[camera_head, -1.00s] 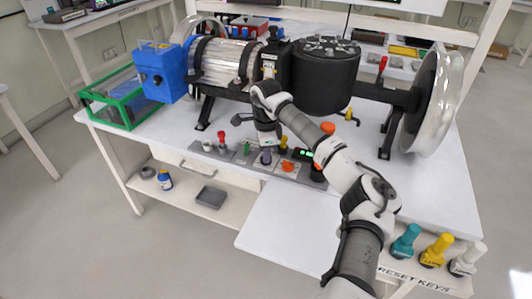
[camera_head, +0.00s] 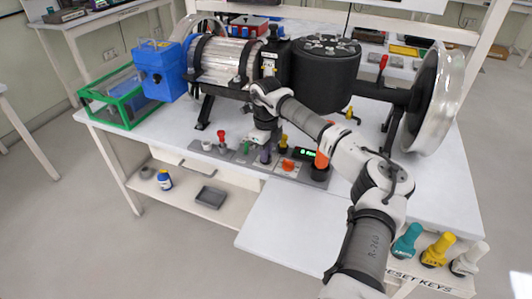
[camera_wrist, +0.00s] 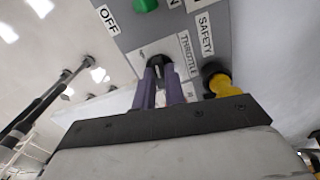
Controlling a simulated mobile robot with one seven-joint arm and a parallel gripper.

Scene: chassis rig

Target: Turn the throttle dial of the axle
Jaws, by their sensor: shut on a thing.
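The axle rig spans the table, with a silver cylinder (camera_head: 222,62), a black drum (camera_head: 325,75) and a large clear-rimmed wheel (camera_head: 435,100). Its grey control panel (camera_head: 238,158) lies in front. In the wrist view, the black throttle dial (camera_wrist: 158,62) sits beside the THROTTLE label (camera_wrist: 188,54). My gripper (camera_wrist: 163,78) has its two purple-grey fingers on either side of the dial, shut on it. In the head view my gripper (camera_head: 265,152) points down at the panel; the dial is hidden there. The dial's turn angle cannot be read.
On the panel, a red-topped lever (camera_head: 222,137) stands left and an orange button (camera_head: 287,165) right of my gripper. A yellow knob (camera_wrist: 219,84) stands close by the SAFETY label. Reset keys (camera_head: 436,250) stand at the lower right.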

